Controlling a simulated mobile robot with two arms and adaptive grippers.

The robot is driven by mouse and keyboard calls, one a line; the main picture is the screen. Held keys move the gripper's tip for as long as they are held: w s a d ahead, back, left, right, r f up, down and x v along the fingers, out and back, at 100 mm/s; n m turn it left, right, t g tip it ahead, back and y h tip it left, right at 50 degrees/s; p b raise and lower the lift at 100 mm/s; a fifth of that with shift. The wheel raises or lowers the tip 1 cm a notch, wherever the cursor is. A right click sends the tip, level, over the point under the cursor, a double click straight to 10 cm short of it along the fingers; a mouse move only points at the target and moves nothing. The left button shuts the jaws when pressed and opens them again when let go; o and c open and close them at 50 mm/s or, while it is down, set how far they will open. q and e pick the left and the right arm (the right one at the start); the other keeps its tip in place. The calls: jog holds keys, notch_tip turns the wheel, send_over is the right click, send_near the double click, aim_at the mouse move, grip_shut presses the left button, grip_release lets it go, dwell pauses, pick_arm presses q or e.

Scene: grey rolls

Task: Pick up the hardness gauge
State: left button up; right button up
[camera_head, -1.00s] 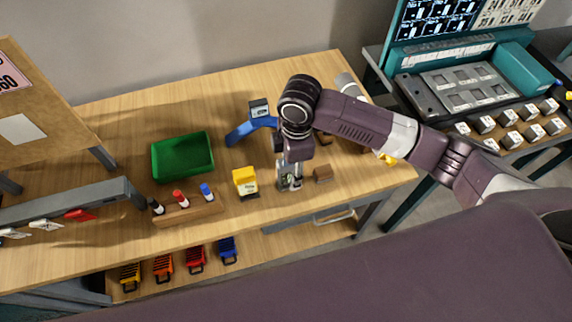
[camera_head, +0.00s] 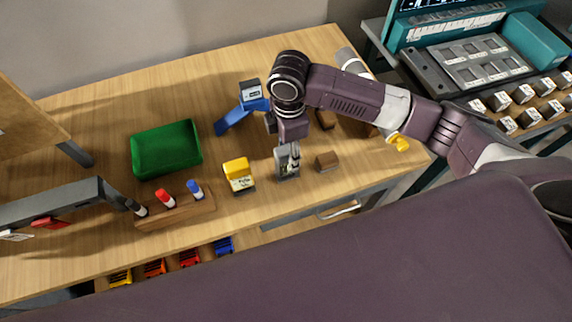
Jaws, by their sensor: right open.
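A small grey device (camera_head: 287,173), which looks like the hardness gauge, stands upright on the wooden table near its front edge. My right gripper (camera_head: 288,150) points down right over it and is open. The fingers overlap the upper part of the device, so I cannot tell whether they touch it or how far they reach around it. My left gripper is not in view.
A yellow device (camera_head: 239,174) stands close left of the gripper, and a brown block (camera_head: 327,161) close right. A blue device with a display (camera_head: 251,94) is behind. A green bin (camera_head: 166,150) and a marker holder (camera_head: 176,211) are further left.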

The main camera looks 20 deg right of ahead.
aim_at(287, 168)
notch_tip(287, 168, down, 3)
jog(key=shift+s, duration=0.15)
jog(key=f+p, duration=0.1)
jog(key=f, duration=0.1)
jog(key=f+p, duration=0.1)
jog(key=f, duration=0.2)
jog(key=shift+a+f, duration=0.2)
jog(key=shift+f, duration=0.15)
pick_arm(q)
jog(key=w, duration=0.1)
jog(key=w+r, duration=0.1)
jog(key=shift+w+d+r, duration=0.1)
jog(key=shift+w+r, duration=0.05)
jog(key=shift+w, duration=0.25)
pick_arm(e)
jog(key=shift+w, duration=0.2)
grip_shut()
